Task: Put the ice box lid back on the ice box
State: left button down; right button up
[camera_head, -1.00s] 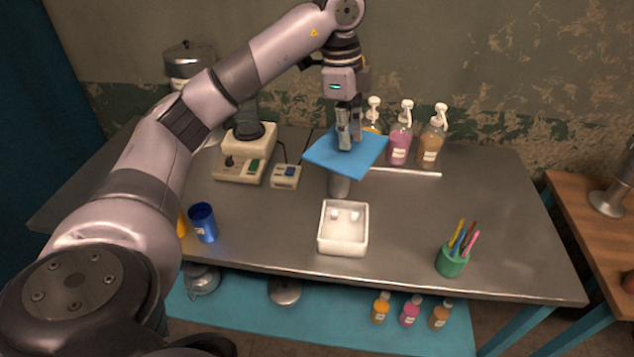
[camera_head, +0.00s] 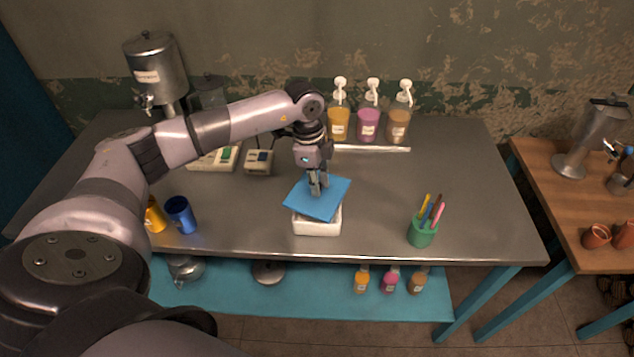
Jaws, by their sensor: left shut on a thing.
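The white ice box (camera_head: 318,228) sits near the front edge of the steel table, at its middle. The flat blue ice box lid (camera_head: 327,207) is over it, turned a little against the box and tilted. It covers most of the opening, so the inside of the box is hidden. I cannot tell whether the lid touches the rim. My left gripper (camera_head: 318,190) points down and is shut on the lid from above. My right gripper is not in view.
A green cup of straws (camera_head: 422,231) stands to the right of the box. A blue cup (camera_head: 181,214) and a yellow cup (camera_head: 155,217) stand to the left. Several pump bottles (camera_head: 368,118) stand at the back. The table (camera_head: 465,170) is clear at the right.

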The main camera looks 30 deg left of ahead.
pick_arm(q)
jog(key=shift+f, duration=0.7)
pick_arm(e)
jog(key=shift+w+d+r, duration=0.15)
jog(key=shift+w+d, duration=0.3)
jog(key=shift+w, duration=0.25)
pick_arm(q)
jog(key=shift+f, duration=0.4)
jog(key=c, duration=1.5)
grip_release()
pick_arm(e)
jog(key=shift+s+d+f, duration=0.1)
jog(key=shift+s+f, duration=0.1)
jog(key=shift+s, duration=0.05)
pick_arm(q)
jog(key=shift+r, duration=0.1)
